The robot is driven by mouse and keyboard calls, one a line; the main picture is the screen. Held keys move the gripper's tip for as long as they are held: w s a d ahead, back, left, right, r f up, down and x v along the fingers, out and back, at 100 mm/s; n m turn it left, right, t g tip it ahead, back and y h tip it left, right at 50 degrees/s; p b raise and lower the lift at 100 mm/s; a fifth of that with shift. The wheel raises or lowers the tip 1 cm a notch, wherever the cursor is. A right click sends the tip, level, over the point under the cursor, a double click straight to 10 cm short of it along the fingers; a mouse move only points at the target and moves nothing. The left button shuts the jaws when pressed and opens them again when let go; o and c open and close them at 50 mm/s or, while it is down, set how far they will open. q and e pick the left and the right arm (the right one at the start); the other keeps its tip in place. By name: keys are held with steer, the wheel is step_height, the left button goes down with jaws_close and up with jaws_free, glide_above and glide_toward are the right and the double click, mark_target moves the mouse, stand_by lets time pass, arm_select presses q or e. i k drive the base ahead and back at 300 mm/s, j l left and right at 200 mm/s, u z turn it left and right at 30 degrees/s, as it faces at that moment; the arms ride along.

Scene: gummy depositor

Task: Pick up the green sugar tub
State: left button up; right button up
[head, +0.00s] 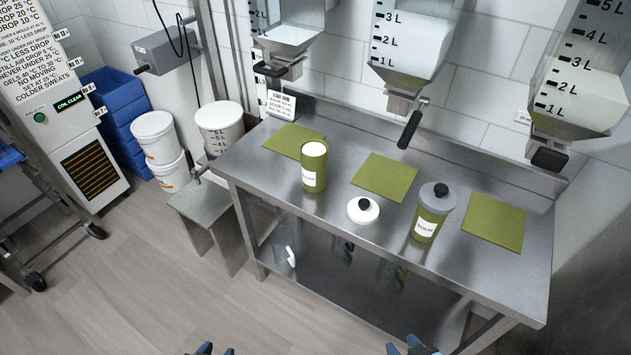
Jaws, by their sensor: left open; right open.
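Two green tubs with white labels stand upright on the steel table. The left green tub (315,172) is uncovered, with pale contents at its top; its label is too small to read surely. The right green tub (430,222) wears a grey lid with a dark knob, and its label seems to read "SOUR". A loose white lid (369,216) with a black knob lies between them. My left gripper (216,351) is open and empty at the bottom edge, far below the tubs in the picture. My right gripper (411,347) is open and empty at the bottom edge, right of centre.
The steel table (340,240) carries several green mats, one of them bare in the middle (385,178). Hoppers with black handles (409,130) hang above its rear. White buckets (154,138) and a low stand (203,202) are left. The floor in front is clear.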

mark_target(314, 152)
steer(key=z, duration=0.4)
steer(key=k+z, duration=0.15)
steer(key=z, duration=0.25)
steer(key=l+z, duration=0.1)
steer(key=z, duration=0.3)
steer(key=j+z, duration=0.55)
steer(key=j, duration=1.25)
steer(key=k+j, duration=0.15)
steer(key=j, duration=1.9)
steer(key=k+j, duration=0.1)
steer(key=j, duration=0.95)
